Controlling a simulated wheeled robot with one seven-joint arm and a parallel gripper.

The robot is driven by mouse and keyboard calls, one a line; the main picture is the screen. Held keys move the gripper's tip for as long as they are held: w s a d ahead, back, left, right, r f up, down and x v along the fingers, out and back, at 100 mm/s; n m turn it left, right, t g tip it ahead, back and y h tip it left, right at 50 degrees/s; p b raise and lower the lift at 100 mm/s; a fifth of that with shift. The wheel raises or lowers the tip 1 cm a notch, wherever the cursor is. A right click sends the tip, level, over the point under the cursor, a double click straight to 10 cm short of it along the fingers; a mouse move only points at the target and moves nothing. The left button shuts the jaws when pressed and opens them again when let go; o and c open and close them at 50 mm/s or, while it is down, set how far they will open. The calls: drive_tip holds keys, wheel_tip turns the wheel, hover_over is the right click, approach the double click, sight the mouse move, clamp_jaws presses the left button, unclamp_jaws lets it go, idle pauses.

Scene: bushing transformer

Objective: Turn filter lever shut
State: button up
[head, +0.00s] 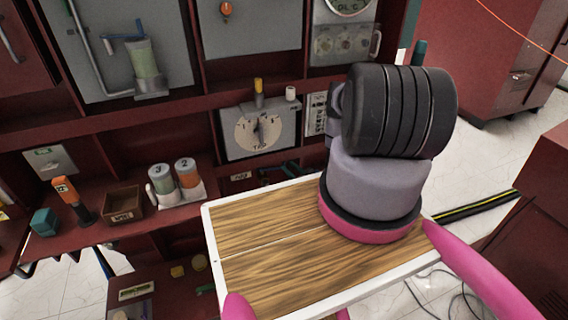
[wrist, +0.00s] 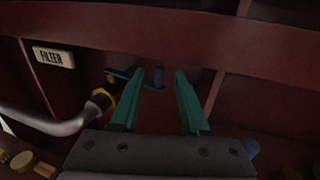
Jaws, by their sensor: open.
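In the wrist view my gripper (wrist: 160,74) is open, with its two teal fingers apart. A small blue lever (wrist: 119,74) lies by the fingertips. The lever is near a yellow and black fitting (wrist: 100,98) on a grey pipe (wrist: 50,124). A FILTER label (wrist: 54,57) is at the upper left. In the head view my arm hides my gripper, and small blue parts (head: 288,170) show behind the tray.
A wood-topped tray with a white rim (head: 212,232) is in front in the head view. A dial panel (head: 258,132) is above the lever area. Canisters (head: 162,178) and an open box (head: 122,204) stand on the left shelf. Dark red panels surround the fingers closely.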

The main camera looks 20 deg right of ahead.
sight(284, 162)
drive_tip(key=shift+x, duration=2.3)
drive_tip(key=shift+c, duration=0.3)
clamp_jaws()
